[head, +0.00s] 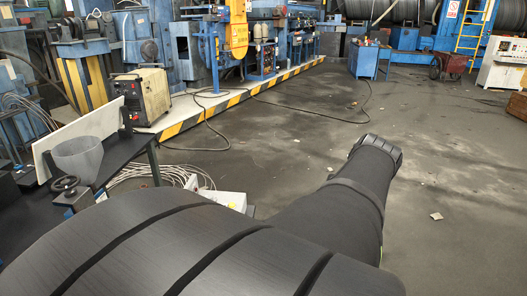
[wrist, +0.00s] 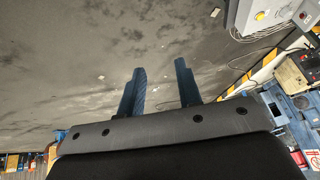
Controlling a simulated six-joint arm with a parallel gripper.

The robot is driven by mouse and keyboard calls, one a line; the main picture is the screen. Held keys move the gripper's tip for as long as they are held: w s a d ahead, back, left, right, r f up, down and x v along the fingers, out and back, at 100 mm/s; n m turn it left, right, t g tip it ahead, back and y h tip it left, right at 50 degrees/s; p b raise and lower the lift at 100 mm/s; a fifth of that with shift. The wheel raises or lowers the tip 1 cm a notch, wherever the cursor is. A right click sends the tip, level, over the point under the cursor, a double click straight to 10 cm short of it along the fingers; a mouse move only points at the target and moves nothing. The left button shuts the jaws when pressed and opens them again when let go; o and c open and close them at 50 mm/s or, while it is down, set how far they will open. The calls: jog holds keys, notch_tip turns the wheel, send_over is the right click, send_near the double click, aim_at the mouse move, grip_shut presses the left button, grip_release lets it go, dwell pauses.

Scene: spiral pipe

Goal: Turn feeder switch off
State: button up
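In the wrist view, my gripper (wrist: 160,68) has its two blue fingers apart with nothing between them. A light grey box (wrist: 268,20) is at the top right of that view, beyond and to the right of the fingers. It carries a yellow button (wrist: 260,15) and a dark round knob (wrist: 303,15). I cannot tell which of these is the feeder switch or how it is set. In the head view, a grey funnel (head: 78,158) stands on a black table at the left. A pale box (head: 222,198) is partly hidden behind my arm. My fingers do not show there.
A black handwheel (head: 65,184) sits just below the funnel. White cables (head: 165,173) lie coiled by the table. A machine box (head: 142,96) stands on the yellow-and-black edged platform. The grey floor (head: 310,110) is mostly open, with a dark cable across it.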

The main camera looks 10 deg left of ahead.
jog(key=w+a+f+n+g+y, duration=0.15)
jog(key=w+a+n, duration=0.25)
jog(key=w+a, duration=0.55)
jog(key=w+a+f+n+y, duration=0.15)
jog(key=w+a+n, duration=0.3)
jog(key=a, duration=1.05)
jog(key=a+f+n+g, duration=0.1)
jog(key=a+f+n, duration=0.25)
jog(key=a, duration=0.95)
jog(key=x, duration=1.1)
jog(key=s+x, duration=0.1)
jog(key=x, duration=0.4)
jog(key=shift+w+a+f, duration=0.1)
jog(key=shift+f, duration=0.15)
grip_shut()
